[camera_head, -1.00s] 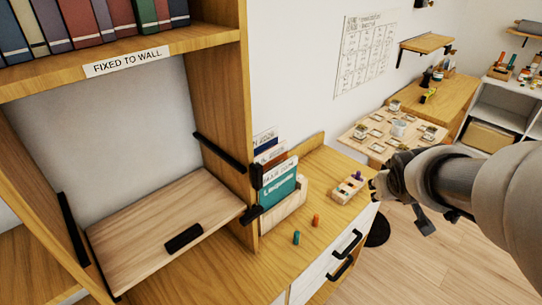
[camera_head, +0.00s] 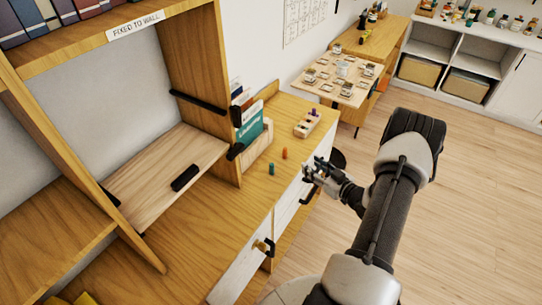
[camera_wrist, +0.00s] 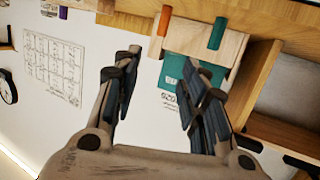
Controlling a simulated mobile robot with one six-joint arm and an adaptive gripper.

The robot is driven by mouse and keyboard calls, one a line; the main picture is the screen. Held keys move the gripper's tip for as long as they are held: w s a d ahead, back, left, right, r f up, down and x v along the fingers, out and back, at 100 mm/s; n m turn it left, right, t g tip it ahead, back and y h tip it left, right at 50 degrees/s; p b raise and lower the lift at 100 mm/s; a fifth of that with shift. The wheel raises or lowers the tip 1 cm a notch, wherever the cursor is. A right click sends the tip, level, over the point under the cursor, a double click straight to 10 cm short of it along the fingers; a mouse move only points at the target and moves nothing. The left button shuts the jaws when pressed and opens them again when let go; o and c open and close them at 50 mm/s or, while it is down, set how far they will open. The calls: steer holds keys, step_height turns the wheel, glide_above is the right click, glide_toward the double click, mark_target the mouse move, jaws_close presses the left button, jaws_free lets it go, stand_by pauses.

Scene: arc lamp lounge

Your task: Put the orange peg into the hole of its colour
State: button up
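The orange peg (camera_head: 285,153) stands upright on the wooden cabinet top, beside a teal peg (camera_head: 271,169). Both also show in the wrist view, the orange peg (camera_wrist: 164,20) left of the teal peg (camera_wrist: 217,33).
A file holder with books (camera_head: 252,135) stands left of the pegs. Drawers with handles (camera_head: 262,247) face the floor. A low table with small items (camera_head: 338,75) stands behind. The floor at right is clear.

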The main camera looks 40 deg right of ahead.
steer(key=b, duration=0.3)
glide_toward(286, 149)
steer(key=x, duration=0.5)
steer(key=shift+w+a+r, duration=0.15)
steer(key=shift+w, duration=0.15)
steer(key=b+x, duration=0.1)
steer(key=x, duration=0.1)
steer(key=b+x, duration=0.1)
steer(key=x, duration=0.1)
steer(key=shift+w+f, duration=0.15)
steer(key=shift+f, duration=0.3)
steer(key=shift+w+r, duration=0.1)
steer(key=shift+w, duration=0.25)
steer(key=c, duration=0.9)
steer(key=shift+c, duration=0.2)
